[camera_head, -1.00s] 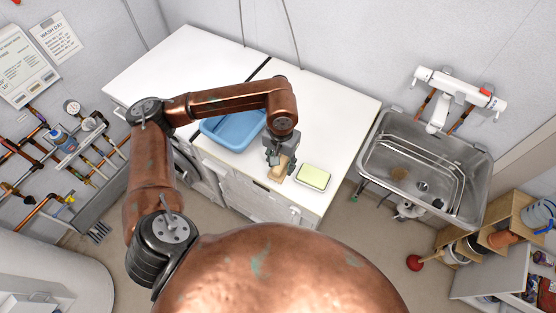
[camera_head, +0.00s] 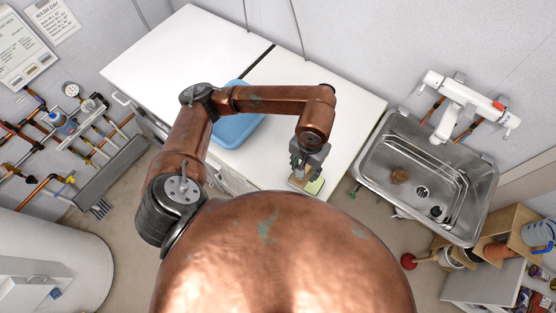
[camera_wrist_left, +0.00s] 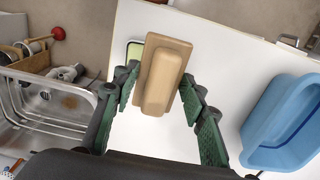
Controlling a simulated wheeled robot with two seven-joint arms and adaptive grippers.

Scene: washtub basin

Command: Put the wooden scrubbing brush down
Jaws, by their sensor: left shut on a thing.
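The wooden scrubbing brush (camera_head: 296,184) is a tan block with a raised grip, near the white counter's front edge. In the left wrist view the brush (camera_wrist_left: 160,75) lies between the green finger pads, its grip facing the camera. My left gripper (camera_head: 304,168) points down over it and is shut on it. Whether the brush touches the counter or hangs just above it I cannot tell. My right gripper is in neither view.
A yellow-green sponge-like block (camera_head: 315,186) is close beside the brush, partly hidden. A blue basin (camera_head: 235,128) stands to the left on the counter (camera_head: 350,105). A steel sink (camera_head: 370,165) is to the right, past a gap. The counter's back right is clear.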

